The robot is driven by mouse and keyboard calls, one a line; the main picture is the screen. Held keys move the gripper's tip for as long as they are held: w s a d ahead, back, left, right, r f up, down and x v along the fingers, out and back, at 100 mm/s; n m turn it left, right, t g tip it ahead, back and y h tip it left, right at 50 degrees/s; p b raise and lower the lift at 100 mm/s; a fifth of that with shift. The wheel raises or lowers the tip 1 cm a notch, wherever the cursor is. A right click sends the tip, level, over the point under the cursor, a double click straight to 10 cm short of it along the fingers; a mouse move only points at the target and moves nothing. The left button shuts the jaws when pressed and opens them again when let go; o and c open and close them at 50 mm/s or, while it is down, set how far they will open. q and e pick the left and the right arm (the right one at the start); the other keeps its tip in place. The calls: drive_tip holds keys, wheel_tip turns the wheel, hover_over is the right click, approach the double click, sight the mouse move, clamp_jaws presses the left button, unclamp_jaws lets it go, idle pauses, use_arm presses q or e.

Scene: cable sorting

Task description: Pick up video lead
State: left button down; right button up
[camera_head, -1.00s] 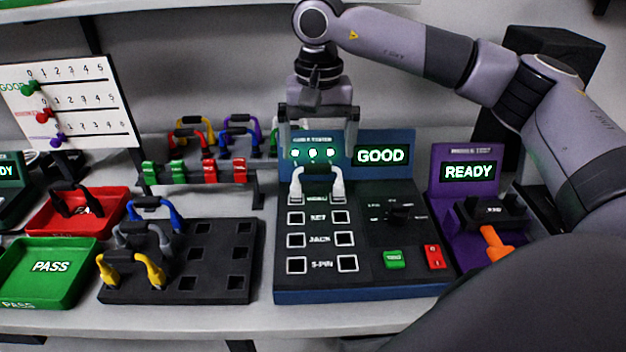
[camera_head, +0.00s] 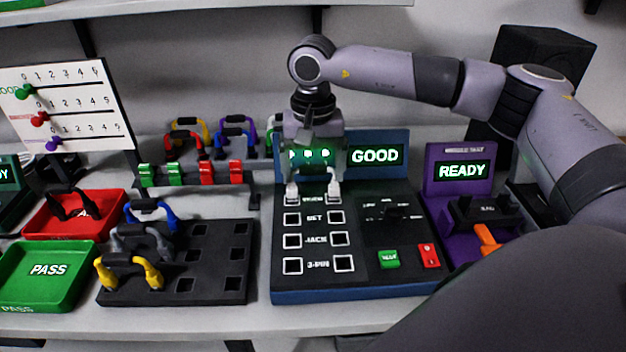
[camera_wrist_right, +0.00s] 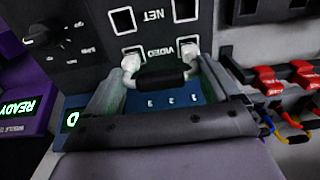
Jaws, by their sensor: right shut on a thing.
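The video lead (camera_head: 332,188), with white plugs and a dark middle, stands in the top row of the blue cable tester (camera_head: 350,292), in the sockets marked VIDEO. The tester's screen reads GOOD. My right gripper (camera_head: 313,168) is lowered over the lead from above and hides part of it. In the right wrist view the lead's dark handle (camera_wrist_right: 166,79) lies between the fingers of my right gripper (camera_wrist_right: 160,90), which is shut on it. Both plugs still appear at the sockets. My left gripper is not in view.
Left of the tester is a black rack (camera_head: 215,292) with yellow, grey and blue leads. Green PASS (camera_head: 20,300) and red FAIL (camera_head: 112,205) trays stand further left. A purple READY unit (camera_head: 440,210) stands at right. More leads hang on a rear rack (camera_head: 215,200).

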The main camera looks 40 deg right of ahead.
drive_tip(key=shift+r, duration=0.1)
wheel_tip(320, 180, up, 23)
drive_tip(key=p, duration=0.4)
drive_tip(key=shift+p, duration=0.4)
